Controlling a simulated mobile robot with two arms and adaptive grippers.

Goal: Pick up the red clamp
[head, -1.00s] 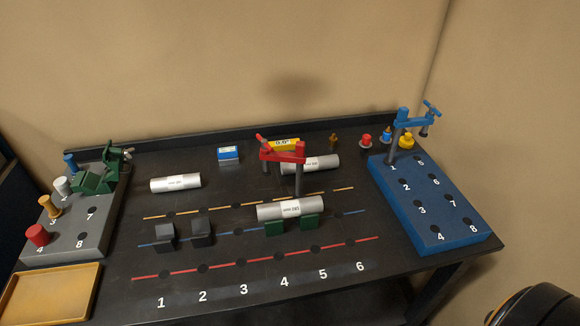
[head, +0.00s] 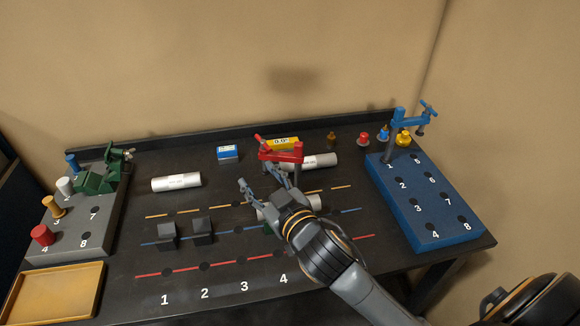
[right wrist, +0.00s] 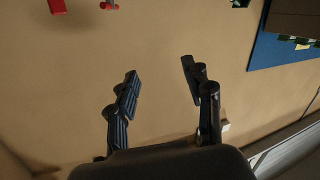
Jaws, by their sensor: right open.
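The red clamp (head: 283,154) stands upright on the dark table in the head view, with its bar raised on a post. My right gripper (head: 258,177) is open and empty, just left of and nearer than the clamp in the picture. It hides the lower post and part of the near silver cylinder (head: 305,202). In the right wrist view, the spread fingers (right wrist: 160,82) have nothing between them. Red parts (right wrist: 57,6) show at the top edge there, cut off; I cannot tell surely whether they are the clamp. My left gripper is not in view.
A second silver cylinder (head: 318,161) lies behind the clamp, and another (head: 176,182) lies left. Two black blocks (head: 202,231) stand left of my gripper. The blue block (head: 428,236) with a blue clamp (head: 408,116) is at right. A yellow tray (head: 52,295) sits front left.

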